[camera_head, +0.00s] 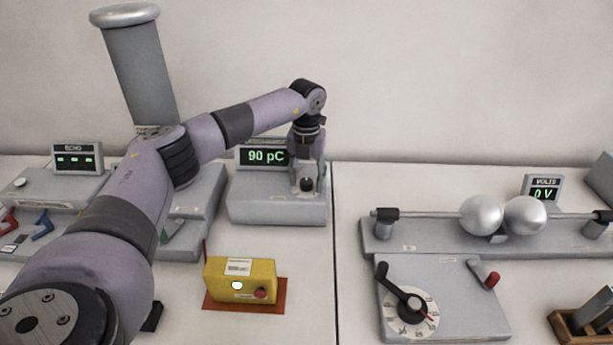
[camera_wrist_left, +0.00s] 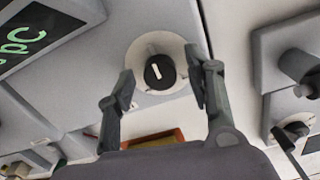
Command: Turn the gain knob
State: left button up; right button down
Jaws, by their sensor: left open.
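The gain knob (camera_head: 306,185) is a small black knob on a pale round dial, on a grey box (camera_head: 262,208) with a green "90 pC" display (camera_head: 263,156). In the left wrist view the knob (camera_wrist_left: 159,72) shows a white pointer line across its black top. My left gripper (camera_head: 307,180) points down over the knob. In the left wrist view its two fingers (camera_wrist_left: 160,90) are open, one on each side of the dial, with a gap between them and the knob. Whether the fingertips are level with the knob cannot be told. My right gripper is not in view.
A yellow box (camera_head: 241,280) with a lit button sits on a red-brown mat in front. At right are two metal spheres (camera_head: 503,215), a "0 V" display (camera_head: 543,193) and a dial panel with a black lever (camera_head: 398,290). A grey column (camera_head: 140,70) stands behind my arm.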

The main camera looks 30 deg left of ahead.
pick_arm(q)
jog(key=shift+c, duration=0.4)
jog(key=shift+c, duration=0.7)
grip_shut()
jog(key=shift+m, duration=0.3)
jog(key=shift+m, duration=0.5)
jog(key=m+b, duration=0.1)
jog(key=m, duration=0.2)
jog(key=shift+m, duration=2.6)
